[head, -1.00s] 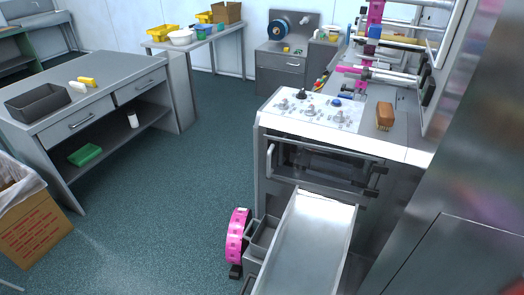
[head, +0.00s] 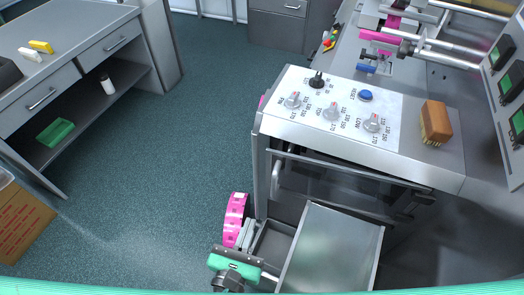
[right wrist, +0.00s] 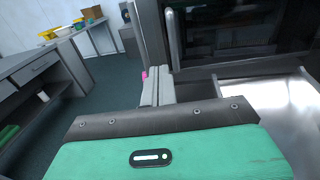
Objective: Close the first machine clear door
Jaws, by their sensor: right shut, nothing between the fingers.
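The first machine's clear door (head: 335,185) is a dark see-through panel in a metal frame, below the control panel on the machine's front. Its upright bar handle (head: 276,180) is at the left side. The door also shows at the upper right of the right wrist view (right wrist: 235,32), with the handle (right wrist: 173,38) near its left edge. I cannot tell how far open it stands. My right gripper (head: 249,226) is shut and empty, below and left of the handle, apart from it. It points forward in the right wrist view (right wrist: 156,75). My left gripper is not in view.
A metal chute (head: 330,250) juts out below the door, right of my right gripper. A pink ring-shaped part (head: 235,218) is beside the gripper. The control panel (head: 335,110) has knobs, and a brush (head: 435,122) lies to its right. Open floor (head: 190,150) is at left.

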